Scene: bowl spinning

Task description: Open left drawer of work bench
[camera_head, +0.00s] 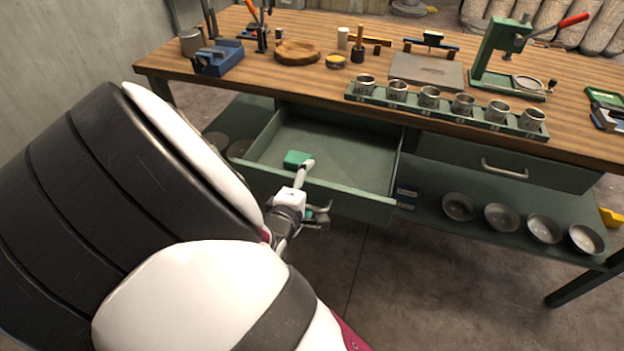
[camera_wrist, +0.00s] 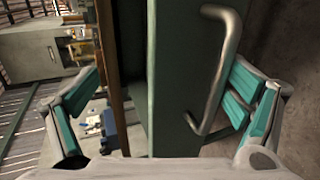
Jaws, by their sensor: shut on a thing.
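The left drawer (camera_head: 352,199) of the green work bench is pulled well out, its inside showing and looking empty apart from my finger. My gripper (camera_head: 308,188) straddles the drawer's front panel and is shut on it. One finger with a green pad reaches over the top edge into the drawer; the other is outside. In the wrist view my gripper (camera_wrist: 164,85) has the front panel (camera_wrist: 178,100) and the metal handle (camera_wrist: 230,60) between its fingers. The right finger is close by the handle; a gap shows beside the left one. Contact is hard to see.
The wooden bench top (camera_head: 330,85) carries a green rack (camera_head: 440,109) with several metal cups, a press (camera_head: 500,55) and tools. The right drawer (camera_head: 450,158) is shut. Several bowls (camera_head: 502,217) stand on the lower shelf. The floor before the bench is clear.

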